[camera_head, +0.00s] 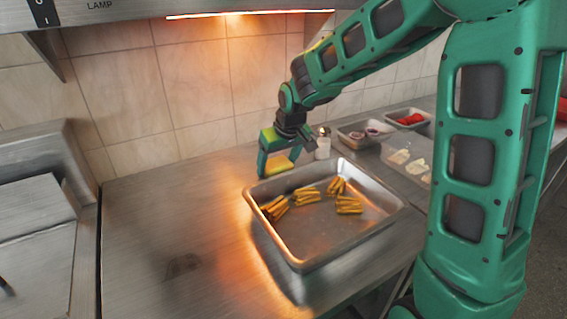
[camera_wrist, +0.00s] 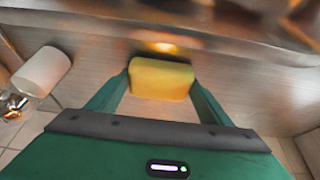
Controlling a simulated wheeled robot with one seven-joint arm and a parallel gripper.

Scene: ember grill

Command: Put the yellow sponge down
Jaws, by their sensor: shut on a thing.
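The yellow sponge (camera_wrist: 161,79) is between the two fingers of my gripper (camera_wrist: 160,82) in the wrist view, and the gripper is shut on it. In the head view my green gripper (camera_head: 276,164) is behind the far left corner of the metal tray, with the sponge (camera_head: 279,166) showing between its fingers. The steel counter (camera_head: 165,230) lies below. I cannot tell whether the sponge touches the counter.
The metal tray (camera_head: 296,262) holds several bundles of fries. A white shaker (camera_head: 323,147) stands close to the right of my gripper. Small pans with onion (camera_head: 346,135) and red food (camera_head: 410,118) sit farther right. The counter left of the tray is clear.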

